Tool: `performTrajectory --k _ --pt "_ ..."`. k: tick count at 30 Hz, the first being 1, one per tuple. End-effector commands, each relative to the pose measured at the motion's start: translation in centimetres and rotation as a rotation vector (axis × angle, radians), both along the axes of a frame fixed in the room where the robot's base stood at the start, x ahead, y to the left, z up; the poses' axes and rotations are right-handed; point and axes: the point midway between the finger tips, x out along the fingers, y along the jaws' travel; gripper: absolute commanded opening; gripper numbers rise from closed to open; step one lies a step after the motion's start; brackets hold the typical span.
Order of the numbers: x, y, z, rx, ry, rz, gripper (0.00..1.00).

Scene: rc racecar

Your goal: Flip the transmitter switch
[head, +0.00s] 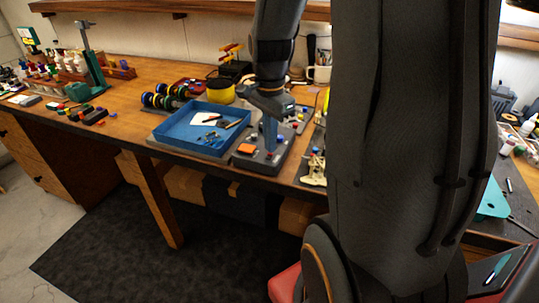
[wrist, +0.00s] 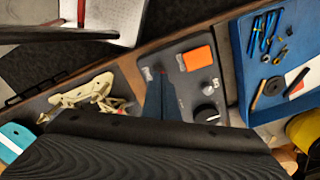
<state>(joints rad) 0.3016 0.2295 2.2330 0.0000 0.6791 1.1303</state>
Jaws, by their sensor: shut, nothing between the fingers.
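The transmitter is a dark grey box (head: 262,164) at the table's front edge, with an orange patch on top. In the wrist view the same box (wrist: 190,88) shows the orange patch (wrist: 198,58), a black knob (wrist: 207,112) and small silver fittings. My gripper (head: 270,146) points down over the box, its blue-grey fingers shut and empty.
A blue tray (head: 175,134) with small tools stands left of the box. A pale model part (head: 314,168) lies to its right. Coloured wheels (head: 160,100), a yellow spool (head: 221,90) and a mug (head: 320,73) stand behind. The table's middle left is fairly clear.

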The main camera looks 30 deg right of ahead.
Motion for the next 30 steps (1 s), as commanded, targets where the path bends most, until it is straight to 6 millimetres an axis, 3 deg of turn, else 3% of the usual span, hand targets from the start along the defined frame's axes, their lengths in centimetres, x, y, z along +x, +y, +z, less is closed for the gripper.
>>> performTrajectory --k 30 --pt "0.0 0.0 -0.7 0.0 0.0 0.0 0.0"
